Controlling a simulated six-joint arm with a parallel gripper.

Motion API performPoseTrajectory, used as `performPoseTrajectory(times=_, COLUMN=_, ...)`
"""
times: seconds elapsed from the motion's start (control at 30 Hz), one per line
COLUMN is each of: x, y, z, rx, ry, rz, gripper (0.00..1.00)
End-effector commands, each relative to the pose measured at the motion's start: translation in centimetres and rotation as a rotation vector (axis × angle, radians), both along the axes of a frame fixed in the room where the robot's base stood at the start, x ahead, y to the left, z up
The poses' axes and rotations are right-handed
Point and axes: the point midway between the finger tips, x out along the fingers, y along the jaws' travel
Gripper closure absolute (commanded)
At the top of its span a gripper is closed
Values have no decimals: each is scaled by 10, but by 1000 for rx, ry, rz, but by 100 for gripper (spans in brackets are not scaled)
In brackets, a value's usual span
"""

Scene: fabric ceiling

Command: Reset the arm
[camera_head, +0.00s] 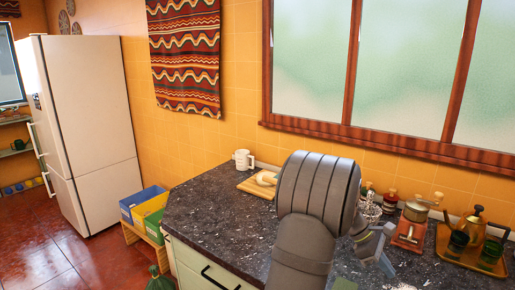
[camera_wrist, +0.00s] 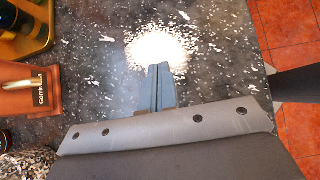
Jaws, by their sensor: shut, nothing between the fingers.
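My gripper (camera_wrist: 159,85) is shut and empty in the wrist view, its two fingers pressed together above the dark speckled counter (camera_wrist: 95,75). A bright patch of light lies on the counter around the fingertips. In the head view my gripper (camera_head: 385,262) shows at the lower right, partly behind my grey arm, over the counter (camera_head: 215,215). My arm is bent and hides part of the counter's middle.
A copper-coloured grinder (camera_head: 410,230) and a tray (camera_head: 465,258) with a kettle (camera_head: 472,228) and dark green cups stand right of my gripper. A white mug (camera_head: 243,160) and a wooden board (camera_head: 255,187) sit at the back left. The left counter is clear.

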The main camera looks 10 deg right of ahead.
Motion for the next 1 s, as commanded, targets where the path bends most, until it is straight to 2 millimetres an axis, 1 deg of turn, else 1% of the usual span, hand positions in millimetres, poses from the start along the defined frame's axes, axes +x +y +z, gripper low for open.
performPoseTrajectory(times=0.03, x=8, y=8, z=0, rx=0, ry=1, rz=5, gripper=100)
performPoseTrajectory(times=0.23, x=36, y=37, z=1, rx=-1, ry=1, rz=4, gripper=100)
performPoseTrajectory(times=0.5, x=62, y=63, z=40, rx=-1, ry=-2, rz=2, gripper=100)
performPoseTrajectory(times=0.7, x=75, y=78, z=60, rx=-1, ry=-1, rz=1, gripper=100)
performPoseTrajectory(times=0.83, x=80, y=83, z=67, rx=0, ry=0, rz=0, gripper=100)
performPoseTrajectory(times=1.0, x=81, y=85, z=70, rx=0, ry=0, rz=0, gripper=100)
